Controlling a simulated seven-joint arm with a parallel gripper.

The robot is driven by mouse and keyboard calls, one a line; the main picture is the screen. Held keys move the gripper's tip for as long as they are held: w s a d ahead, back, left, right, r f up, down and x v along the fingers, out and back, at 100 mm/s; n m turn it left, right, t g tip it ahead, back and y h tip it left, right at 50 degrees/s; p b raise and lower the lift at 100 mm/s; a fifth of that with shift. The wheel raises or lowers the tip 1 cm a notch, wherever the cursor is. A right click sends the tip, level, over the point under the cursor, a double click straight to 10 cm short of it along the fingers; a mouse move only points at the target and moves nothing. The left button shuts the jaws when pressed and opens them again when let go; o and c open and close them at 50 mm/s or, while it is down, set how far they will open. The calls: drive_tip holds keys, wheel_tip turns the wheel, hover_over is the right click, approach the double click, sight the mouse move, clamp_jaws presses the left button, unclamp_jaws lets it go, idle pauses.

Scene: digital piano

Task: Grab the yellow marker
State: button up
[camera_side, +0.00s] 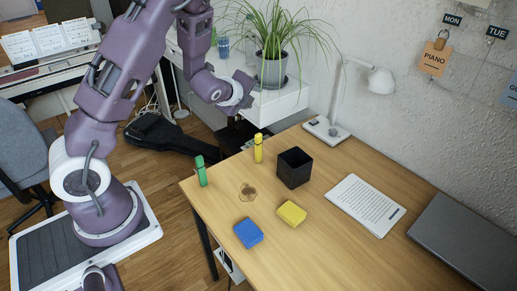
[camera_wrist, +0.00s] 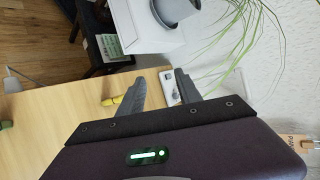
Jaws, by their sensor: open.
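The yellow marker (camera_side: 258,148) stands upright near the far edge of the wooden table, just left of the black cup. My gripper (camera_side: 240,136) is above that far edge, close to the marker and apart from it as far as I can tell. In the wrist view my gripper (camera_wrist: 158,82) has its two fingers spread with nothing between them. There the yellow marker (camera_wrist: 110,101) shows at the left of the left finger, partly hidden behind it.
A green marker (camera_side: 201,172) stands at the table's left edge. The black cup (camera_side: 294,168) is right of the yellow marker. A yellow block (camera_side: 291,213) and a blue block (camera_side: 248,233) lie nearer. A lamp (camera_side: 327,128) and a potted plant (camera_side: 271,68) are behind.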

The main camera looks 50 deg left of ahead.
sight(261, 134)
drive_tip(key=f+m+t+h, duration=0.1)
drive_tip(key=f+m, duration=0.3)
drive_tip(key=m, duration=0.2)
drive_tip(key=f+m+t+h, duration=0.1)
drive_tip(key=f+m, duration=0.3)
drive_tip(key=m, duration=0.2)
drive_tip(key=s+f+m+t+h, duration=0.1)
drive_tip(key=f+m+h, duration=0.1)
drive_tip(key=f+m, duration=0.3)
drive_tip(key=shift+d+m, duration=0.25)
drive_tip(key=shift+m, duration=0.25)
drive_tip(key=shift+w+d+f, duration=0.1)
drive_tip(key=shift+f, duration=0.05)
drive_tip(key=x, duration=0.6)
drive_tip(key=shift+w+f, duration=0.15)
drive_tip(key=shift+w, duration=0.1)
clamp_jaws()
